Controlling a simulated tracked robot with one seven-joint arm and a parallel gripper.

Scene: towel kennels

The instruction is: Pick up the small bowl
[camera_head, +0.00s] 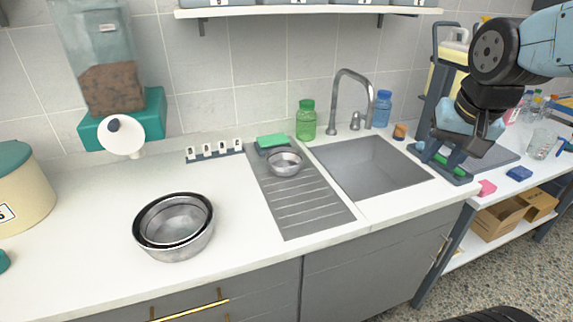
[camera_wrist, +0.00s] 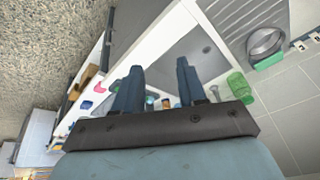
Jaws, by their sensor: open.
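A small metal bowl (camera_head: 285,163) sits upright on the grey drainboard (camera_head: 310,208), just in front of a green sponge (camera_head: 271,141). It also shows at the upper right of the wrist view (camera_wrist: 265,42). A larger metal bowl (camera_head: 174,247) stands on the counter at left, with another bowl (camera_head: 175,221) nested inside it. My gripper (camera_head: 488,145) is at the right of the head view, raised, well to the right of the small bowl. In the wrist view, its two fingers (camera_wrist: 159,78) are apart with nothing between them.
The sink (camera_head: 370,168) and tall faucet (camera_head: 351,95) lie between my gripper and the small bowl. A green bottle (camera_head: 306,120) stands behind the drainboard. A shelf (camera_head: 310,11) hangs above. The counter between the nested bowls and the drainboard is clear.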

